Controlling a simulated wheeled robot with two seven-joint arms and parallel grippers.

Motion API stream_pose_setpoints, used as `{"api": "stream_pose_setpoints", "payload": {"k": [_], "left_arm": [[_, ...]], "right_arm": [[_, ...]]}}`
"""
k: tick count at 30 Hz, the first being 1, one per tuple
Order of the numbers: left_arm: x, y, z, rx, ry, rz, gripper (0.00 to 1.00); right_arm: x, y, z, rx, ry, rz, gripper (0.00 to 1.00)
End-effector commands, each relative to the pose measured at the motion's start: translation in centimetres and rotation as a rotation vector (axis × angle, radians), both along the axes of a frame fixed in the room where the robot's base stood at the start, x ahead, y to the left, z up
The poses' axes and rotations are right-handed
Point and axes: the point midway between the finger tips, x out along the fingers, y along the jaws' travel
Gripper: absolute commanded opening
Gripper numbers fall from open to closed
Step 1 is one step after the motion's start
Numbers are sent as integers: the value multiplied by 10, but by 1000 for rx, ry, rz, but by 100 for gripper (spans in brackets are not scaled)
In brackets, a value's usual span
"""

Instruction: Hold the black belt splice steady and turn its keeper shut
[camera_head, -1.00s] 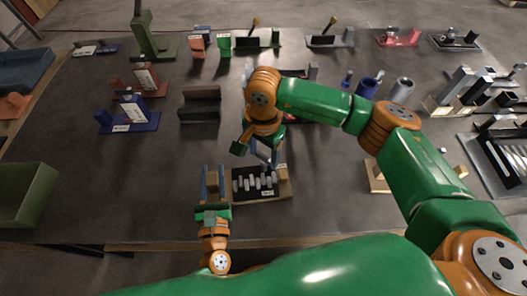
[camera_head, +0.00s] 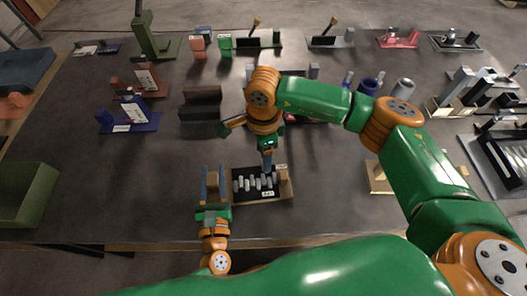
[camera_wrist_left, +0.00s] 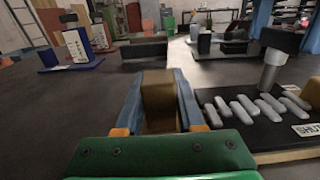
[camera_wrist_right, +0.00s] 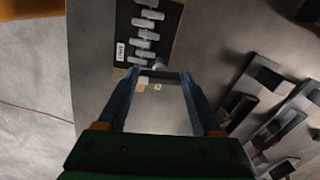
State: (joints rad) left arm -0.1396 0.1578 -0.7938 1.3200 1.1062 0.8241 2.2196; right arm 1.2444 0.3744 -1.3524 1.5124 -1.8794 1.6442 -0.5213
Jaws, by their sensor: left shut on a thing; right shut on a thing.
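The black belt splice (camera_head: 241,194) lies near the table's front edge, with a row of grey links and a tan block at its right end. It also shows at the right of the left wrist view (camera_wrist_left: 222,143). My left gripper (camera_head: 212,170) is shut on the tan block (camera_wrist_left: 158,100) at the splice's left end. My right gripper (camera_head: 267,170) points down over the splice, shut on the keeper's dark crossbar (camera_wrist_left: 281,40), which sits on a grey post (camera_wrist_left: 270,76). In the right wrist view the bar (camera_wrist_right: 158,78) spans between the fingertips. A label by the post partly reads "SHU".
A brown block (camera_head: 201,104) and a blue fixture (camera_head: 130,119) stand behind to the left. A green bin (camera_head: 27,195) is at the far left. Blue and grey cylinders (camera_head: 401,90) stand behind my right arm.

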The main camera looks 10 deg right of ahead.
Motion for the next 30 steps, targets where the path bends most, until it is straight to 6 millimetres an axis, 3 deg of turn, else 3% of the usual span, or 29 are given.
{"api": "stream_pose_setpoints", "payload": {"k": [9, 25, 26, 29, 30], "left_arm": [[0, 1, 0, 0, 1, 1, 0], [0, 1, 0, 0, 2, 1, 0], [0, 1, 0, 0, 2, 1, 0], [0, 1, 0, 0, 2, 1, 0], [0, 1, -1, 1, 2, 1, 0]], "right_arm": [[0, 0, 0, 0, 0, -112, 11], [1, 0, 0, 0, -1, -134, 11], [1, 0, 0, 0, -1, -134, 70], [1, 0, 0, 0, -1, -134, 97], [1, 0, 0, 0, -1, -134, 98]]}}
